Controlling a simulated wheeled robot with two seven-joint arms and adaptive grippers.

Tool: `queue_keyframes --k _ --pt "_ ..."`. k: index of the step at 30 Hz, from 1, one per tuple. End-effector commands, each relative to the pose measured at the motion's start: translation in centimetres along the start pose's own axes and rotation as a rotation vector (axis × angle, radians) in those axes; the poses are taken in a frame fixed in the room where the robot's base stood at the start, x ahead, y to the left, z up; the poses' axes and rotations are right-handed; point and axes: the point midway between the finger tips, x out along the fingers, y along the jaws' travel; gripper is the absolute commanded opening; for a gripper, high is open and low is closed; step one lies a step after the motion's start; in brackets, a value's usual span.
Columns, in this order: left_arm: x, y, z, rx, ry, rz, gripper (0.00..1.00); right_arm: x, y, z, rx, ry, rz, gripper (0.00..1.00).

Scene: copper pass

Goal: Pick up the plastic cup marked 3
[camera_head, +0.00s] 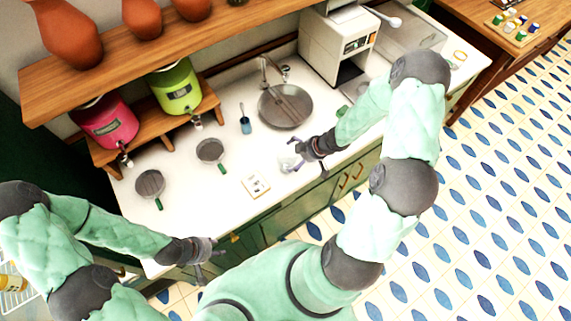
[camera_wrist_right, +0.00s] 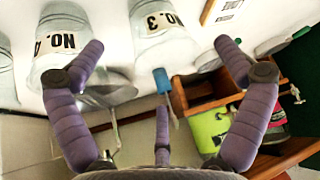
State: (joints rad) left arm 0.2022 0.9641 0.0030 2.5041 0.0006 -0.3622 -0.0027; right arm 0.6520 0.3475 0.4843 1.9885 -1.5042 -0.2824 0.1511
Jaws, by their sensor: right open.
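The clear plastic cup marked NO. 3 (camera_wrist_right: 150,42) is at the top middle of the right wrist view, between the spread fingertips of my right gripper (camera_wrist_right: 158,48). The fingers are open, with no visible grip on it. A second clear cup marked NO. 4 (camera_wrist_right: 52,58) stands to its left, partly behind the left finger. In the head view my right gripper (camera_head: 306,156) is over the white counter beside a pale clear cup (camera_head: 288,162); its number is not readable there. My left gripper (camera_head: 203,251) is at the counter's front edge, away from the cups; its fingers are unclear.
A round sink (camera_head: 286,104) lies behind the right gripper. A white machine (camera_head: 330,45) stands at the back right. Two round strainers (camera_head: 210,150) (camera_head: 150,183), a small card (camera_head: 255,186) and a blue brush (camera_head: 245,125) lie on the counter (camera_head: 190,215). Pink (camera_head: 106,125) and green (camera_head: 176,90) dispensers stand behind.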

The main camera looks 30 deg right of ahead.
Motion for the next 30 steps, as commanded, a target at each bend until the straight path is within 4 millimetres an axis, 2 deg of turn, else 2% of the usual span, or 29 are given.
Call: queue_keyframes --k 7,15,25,26,27,30 --pt "0.4 -0.2 -0.1 0.0 0.002 0.0 0.4 1.7 0.0 -0.3 0.0 0.0 0.0 1.0" --pt "1.1 -0.4 -0.1 0.0 0.002 0.0 0.4 5.3 0.0 -0.9 0.001 0.0 -0.001 1.0" --pt "1.2 -0.4 -0.1 0.0 0.002 0.0 0.4 5.9 0.1 -0.9 0.001 0.0 0.001 1.0" --pt "1.1 -0.4 -0.1 0.0 0.002 0.0 0.4 5.9 0.1 -0.9 0.0 0.0 0.001 0.97" --pt "1.1 -0.4 -0.1 0.0 0.002 0.0 0.4 5.9 0.1 -0.9 0.0 0.0 0.001 0.86" --pt "1.2 -0.4 -0.1 0.0 0.002 0.0 0.4 5.9 0.1 -0.9 0.001 0.0 0.001 0.69"
